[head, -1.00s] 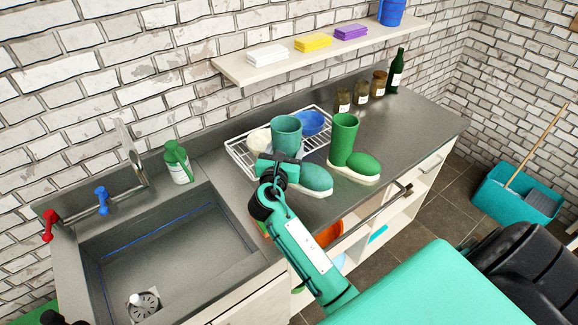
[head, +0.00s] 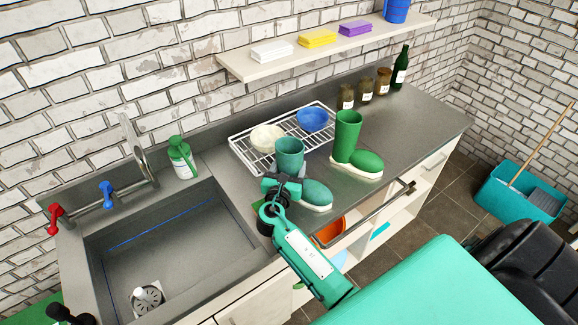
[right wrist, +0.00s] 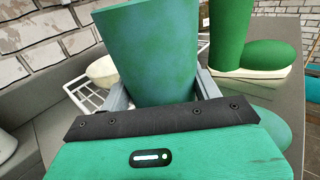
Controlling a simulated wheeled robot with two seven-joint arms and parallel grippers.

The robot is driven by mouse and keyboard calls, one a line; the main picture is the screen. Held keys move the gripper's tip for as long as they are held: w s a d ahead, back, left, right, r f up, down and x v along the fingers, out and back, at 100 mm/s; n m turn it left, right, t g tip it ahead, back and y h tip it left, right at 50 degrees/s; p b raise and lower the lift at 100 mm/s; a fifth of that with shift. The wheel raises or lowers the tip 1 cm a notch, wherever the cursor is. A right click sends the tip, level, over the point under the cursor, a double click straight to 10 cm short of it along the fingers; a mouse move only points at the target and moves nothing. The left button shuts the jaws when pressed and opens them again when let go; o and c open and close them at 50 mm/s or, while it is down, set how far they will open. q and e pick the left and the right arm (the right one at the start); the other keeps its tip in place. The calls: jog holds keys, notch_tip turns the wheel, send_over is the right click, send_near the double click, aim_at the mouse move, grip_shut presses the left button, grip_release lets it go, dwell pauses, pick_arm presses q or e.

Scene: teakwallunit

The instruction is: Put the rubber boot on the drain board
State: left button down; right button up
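A teal-green rubber boot (head: 316,194) with a pale sole is at the counter's front edge, toe to the right. My right gripper (head: 283,184) is at its shaft. In the right wrist view the boot shaft (right wrist: 152,50) fills the space between the two fingers (right wrist: 160,92), one on each side. Whether its sole touches the counter I cannot tell. The drain board, a white wire rack (head: 243,150), lies behind the boot, holding a cream bowl (head: 267,137) and a blue bowl (head: 313,119).
A brighter green boot (head: 348,130) stands upright on the counter, right of the rack. Jars (head: 366,90) and a bottle (head: 401,67) stand behind it. The sink (head: 170,250) and a green soap bottle (head: 181,158) are left. The right counter (head: 425,122) is clear.

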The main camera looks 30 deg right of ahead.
jog(key=o, duration=0.4)
jog(key=shift+o, duration=0.2)
jog(key=shift+r, duration=0.15)
jog(key=b+v, duration=0.3)
jog(key=v, duration=0.9)
